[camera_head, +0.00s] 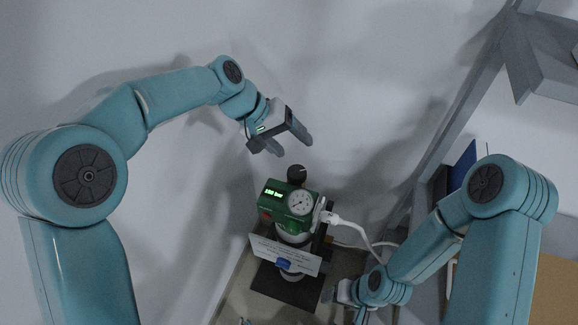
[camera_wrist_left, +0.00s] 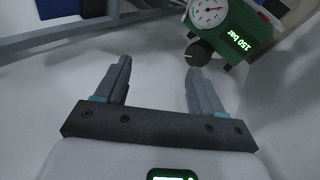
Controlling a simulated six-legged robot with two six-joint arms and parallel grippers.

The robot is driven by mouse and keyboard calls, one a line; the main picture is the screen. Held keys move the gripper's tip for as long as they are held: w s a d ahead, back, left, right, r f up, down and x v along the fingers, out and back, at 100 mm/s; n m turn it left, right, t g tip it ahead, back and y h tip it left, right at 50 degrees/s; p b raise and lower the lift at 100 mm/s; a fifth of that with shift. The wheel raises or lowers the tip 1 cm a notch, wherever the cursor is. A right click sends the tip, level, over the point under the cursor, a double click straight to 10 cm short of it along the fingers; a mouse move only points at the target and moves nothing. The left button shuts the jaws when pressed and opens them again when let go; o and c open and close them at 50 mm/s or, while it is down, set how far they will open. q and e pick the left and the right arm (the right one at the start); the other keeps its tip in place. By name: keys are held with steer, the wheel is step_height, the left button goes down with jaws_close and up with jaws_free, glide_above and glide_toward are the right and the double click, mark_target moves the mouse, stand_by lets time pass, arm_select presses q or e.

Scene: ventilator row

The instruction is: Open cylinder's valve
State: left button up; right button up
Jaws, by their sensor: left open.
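The cylinder (camera_head: 290,238) stands upright with a green regulator block (camera_head: 273,196), a round gauge (camera_head: 300,203) and a lit "150 bar" display. A round black knob (camera_head: 297,175) sits on its top. In the left wrist view the knob (camera_wrist_left: 199,52) shows beyond the right fingertip, beside the green block (camera_wrist_left: 240,28). My left gripper (camera_head: 291,146) is open and empty, above the knob and apart from it in the head view. My right gripper (camera_head: 335,294) is low, to the right of the cylinder; its fingers are too small and partly hidden to read.
A white hose (camera_head: 357,229) runs from the regulator to the right. A grey rack frame (camera_head: 455,125) stands at the right. The white wall side at upper left is clear.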

arm_select(q)
step_height(320, 180, down, 2)
steer(key=s+f+n+h+b, duration=0.1)
steer(key=s+n+h+b, duration=0.2)
steer(key=n, duration=0.7)
steer(key=n+t+h+b, duration=0.2)
steer(key=n+t+b, duration=0.3)
steer(key=n+b, duration=0.95)
glide_toward(294, 172)
steer(key=x, duration=0.9)
steer(key=shift+d, duration=0.1)
steer(key=c, duration=0.8)
